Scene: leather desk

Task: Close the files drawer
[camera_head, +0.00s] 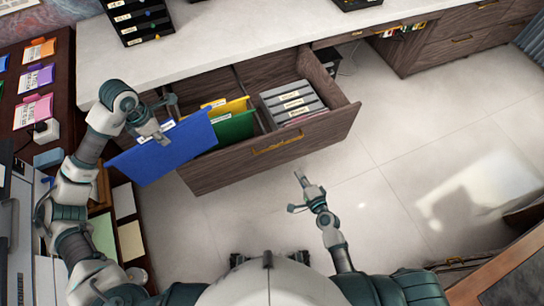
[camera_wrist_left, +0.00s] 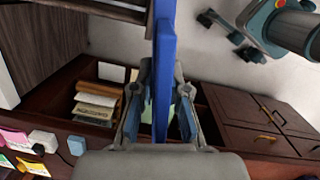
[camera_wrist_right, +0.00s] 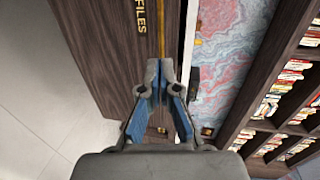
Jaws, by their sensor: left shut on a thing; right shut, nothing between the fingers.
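The files drawer (camera_head: 290,154) stands open below the counter, with a gold handle (camera_head: 277,146) on its front. Inside are a yellow folder (camera_head: 240,104), a green folder (camera_head: 236,129) and grey file boxes (camera_head: 292,98). My left gripper (camera_head: 163,132) is shut on a blue folder (camera_head: 172,153), held at the drawer's left end; the folder also fills the middle of the left wrist view (camera_wrist_left: 165,60).
The white counter (camera_head: 210,37) runs above the drawer and carries a black tray stack (camera_head: 138,18). A dark desk with papers and coloured cards (camera_head: 36,80) stands at the left. The tiled floor (camera_head: 400,150) is open in front and to the right.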

